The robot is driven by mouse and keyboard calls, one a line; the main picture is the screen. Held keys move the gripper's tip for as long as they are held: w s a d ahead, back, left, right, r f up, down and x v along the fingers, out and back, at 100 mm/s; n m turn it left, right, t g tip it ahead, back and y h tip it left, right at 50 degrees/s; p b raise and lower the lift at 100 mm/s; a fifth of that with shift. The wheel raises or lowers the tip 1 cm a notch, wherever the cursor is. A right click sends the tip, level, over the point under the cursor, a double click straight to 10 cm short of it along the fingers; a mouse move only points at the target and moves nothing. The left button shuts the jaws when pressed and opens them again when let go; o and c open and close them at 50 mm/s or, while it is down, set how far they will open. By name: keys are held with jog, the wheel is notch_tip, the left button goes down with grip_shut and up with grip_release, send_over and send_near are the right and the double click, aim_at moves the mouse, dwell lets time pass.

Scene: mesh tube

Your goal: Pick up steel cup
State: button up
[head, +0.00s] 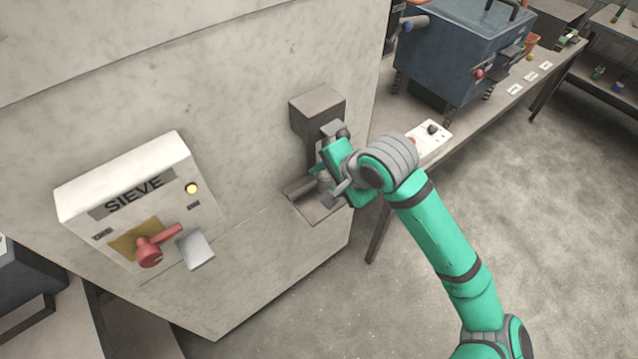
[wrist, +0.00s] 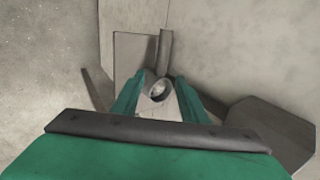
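The steel cup (wrist: 158,91) shows in the wrist view as a small grey metal cup with a round, dark mouth. It sits between the two green fingers of my gripper (wrist: 160,92). The fingers stand apart on either side of it, and I see no clear contact. The cup is mostly hidden there behind the gripper and arm.
The grey spout block (head: 318,112) juts from the machine (head: 250,90) just above my gripper. A small ledge (head: 312,205) lies below it. The SIEVE panel (head: 140,200) with a red handle is to the left. A blue-grey machine (head: 460,50) stands on a bench at right.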

aim_at(314, 183)
jog(key=x, duration=0.3)
jog(key=shift+w+a, duration=0.1)
jog(key=shift+w, duration=0.05)
jog(key=shift+x, duration=2.35)
grip_shut()
